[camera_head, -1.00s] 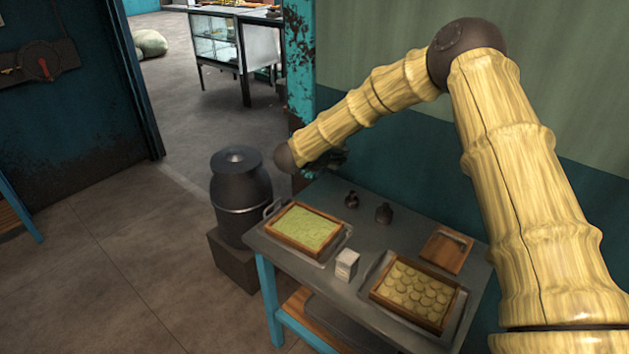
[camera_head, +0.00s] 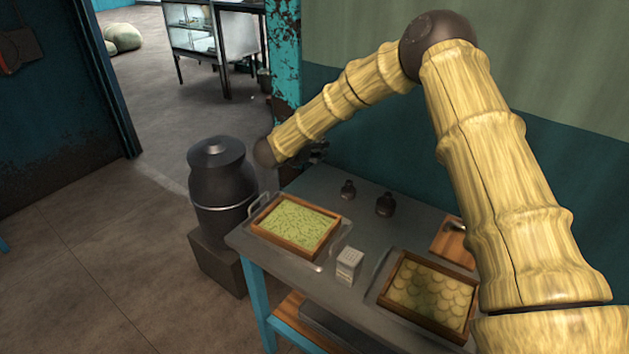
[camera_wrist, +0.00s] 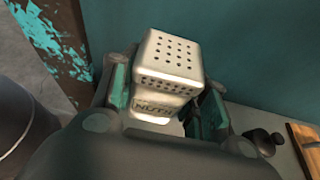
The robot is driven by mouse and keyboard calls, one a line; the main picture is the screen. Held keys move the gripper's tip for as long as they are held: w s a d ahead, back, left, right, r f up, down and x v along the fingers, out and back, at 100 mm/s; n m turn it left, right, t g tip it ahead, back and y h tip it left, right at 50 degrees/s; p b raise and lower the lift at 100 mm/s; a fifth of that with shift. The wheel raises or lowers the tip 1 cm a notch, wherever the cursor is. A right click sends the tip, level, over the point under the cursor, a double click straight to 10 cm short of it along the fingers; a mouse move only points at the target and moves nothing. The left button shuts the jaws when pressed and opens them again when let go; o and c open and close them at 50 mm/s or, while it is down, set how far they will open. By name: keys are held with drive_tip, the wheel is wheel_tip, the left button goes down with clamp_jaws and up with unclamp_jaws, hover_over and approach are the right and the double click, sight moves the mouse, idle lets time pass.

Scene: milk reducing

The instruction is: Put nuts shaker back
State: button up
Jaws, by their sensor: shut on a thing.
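The nuts shaker (camera_wrist: 168,65) is a white box with a holed top and dark lettering on its side, seen in the wrist view. My gripper (camera_wrist: 167,98) is shut on it, with teal-padded fingers at its left and right sides. In the head view, my gripper (camera_head: 316,152) is a small dark shape beyond the end of my arm, above the table's back left. The shaker cannot be made out there. The grey table (camera_head: 327,188) stands below.
On the table are a green-filled wooden tray (camera_head: 295,222), a wooden tray of round pale pieces (camera_head: 430,292), a small white box (camera_head: 348,265), two dark pots (camera_head: 385,204) and a wooden board (camera_head: 455,243). A dark metal can (camera_head: 221,180) stands left of the table.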

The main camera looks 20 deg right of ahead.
drive_tip(key=shift+d+f+p, duration=0.1)
drive_tip(key=shift+f+p, duration=1.05)
drive_tip(key=shift+f, duration=3.45)
drive_tip(key=shift+f, duration=0.1)
drive_tip(key=o, duration=1.1)
drive_tip(key=shift+s, duration=0.1)
drive_tip(key=shift+s+a+r, duration=0.2)
drive_tip(key=shift+a, duration=0.15)
drive_tip(key=b+v, duration=0.3)
drive_tip(key=v, duration=0.7)
drive_tip(key=shift+s+a+r, duration=0.15)
drive_tip(key=shift+r, duration=0.05)
drive_tip(key=shift+s+a+r, duration=0.15)
drive_tip(key=shift+s+a, duration=0.05)
drive_tip(key=shift+a, duration=0.05)
drive_tip(key=shift+r, duration=0.1)
